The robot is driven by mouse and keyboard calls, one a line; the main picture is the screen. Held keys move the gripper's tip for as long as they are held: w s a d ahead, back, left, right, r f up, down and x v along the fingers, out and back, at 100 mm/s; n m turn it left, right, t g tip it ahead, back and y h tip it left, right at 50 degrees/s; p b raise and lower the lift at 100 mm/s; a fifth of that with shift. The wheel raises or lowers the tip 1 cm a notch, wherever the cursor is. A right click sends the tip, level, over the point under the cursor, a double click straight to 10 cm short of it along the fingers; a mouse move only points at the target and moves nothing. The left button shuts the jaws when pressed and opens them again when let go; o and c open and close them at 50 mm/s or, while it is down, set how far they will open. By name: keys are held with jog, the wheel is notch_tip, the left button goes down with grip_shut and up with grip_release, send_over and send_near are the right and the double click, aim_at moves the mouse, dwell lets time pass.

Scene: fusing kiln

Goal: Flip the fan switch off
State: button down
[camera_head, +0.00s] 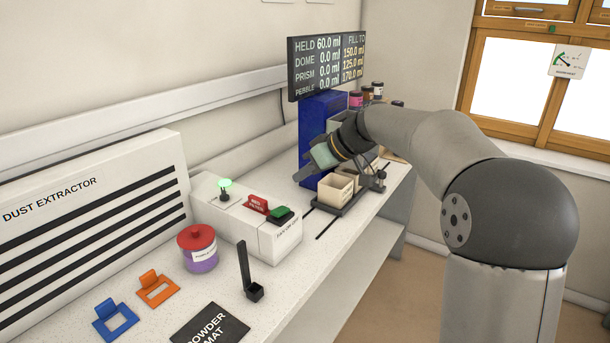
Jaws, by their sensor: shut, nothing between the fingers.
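A white switch box (235,222) stands on the bench beside the dust extractor. A green rocker or button on a black base (280,214) sits on its right end, above a front label that seems to begin with "FAN". A green lamp (225,184) glows on the box's left end. A red tag (256,204) stands between them; its small text is not clear. My gripper (304,172) is shut and empty, beyond and above the box, near the blue unit. It is apart from the switch. Its fingertips are small and partly hard to make out.
A tray with a cream cup (336,190) lies below my gripper. A blue unit (313,126) and display (326,66) stand behind it. A purple jar with red lid (198,250), black post (247,272), orange stand (157,290) and blue stand (115,320) are nearer.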

jog(key=p, duration=0.1)
send_over(277, 211)
jog(key=d, duration=0.2)
notch_tip(277, 211, down, 5)
jog(key=shift+w+f, duration=0.1)
jog(key=shift+s+f+p, duration=0.25)
jog(key=shift+f+p, duration=0.1)
jog(key=shift+f, duration=0.8)
jog(key=shift+s+a+f, duration=0.1)
jog(key=shift+f, duration=0.5)
jog(key=shift+f, duration=0.1)
jog(key=f+b, duration=0.1)
jog(key=b, duration=0.2)
jog(key=shift+s+a+f+t, duration=0.1)
jog(key=shift+t, duration=0.2)
jog(key=shift+r+h+b, duration=0.2)
jog(key=shift+h+b, duration=0.1)
jog(key=shift+b, duration=0.15)
jog(key=shift+s+r, duration=0.15)
